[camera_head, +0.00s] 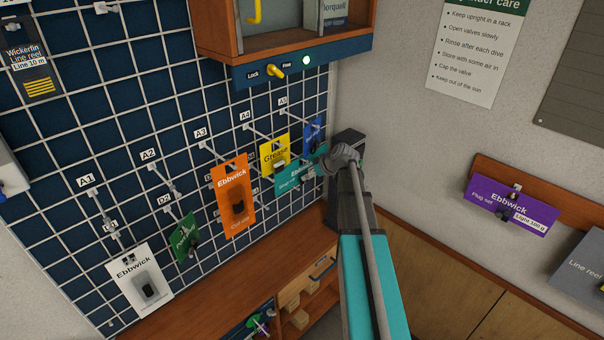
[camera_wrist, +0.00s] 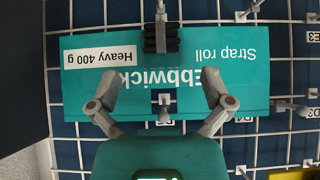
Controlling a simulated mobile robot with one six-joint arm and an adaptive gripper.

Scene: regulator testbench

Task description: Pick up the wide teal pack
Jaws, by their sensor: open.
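The wide teal pack (camera_wrist: 235,78) fills the middle of the wrist view, upside down. It reads "Ebbwick", "Strap roll", and has a white "Heavy 400 g" label. A black ribbed piece (camera_wrist: 160,38) shows at its middle. In the head view the teal pack (camera_head: 288,184) hangs on the grid wall, partly hidden behind other packs and my gripper. My gripper (camera_wrist: 160,84) is open, its two fingers spread in front of the pack's face around the lower middle of the word "Ebbwick". In the head view my gripper (camera_head: 338,160) is at the pack's right end. I cannot tell whether the fingers touch it.
On the grid wall hang a yellow Grease pack (camera_head: 274,157), an orange pack (camera_head: 233,205), a green pack (camera_head: 184,238), a white pack (camera_head: 138,275) and a blue pack (camera_head: 313,132). A wooden cabinet (camera_head: 215,40) overhangs above. A purple pack (camera_head: 508,207) is on the right wall.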

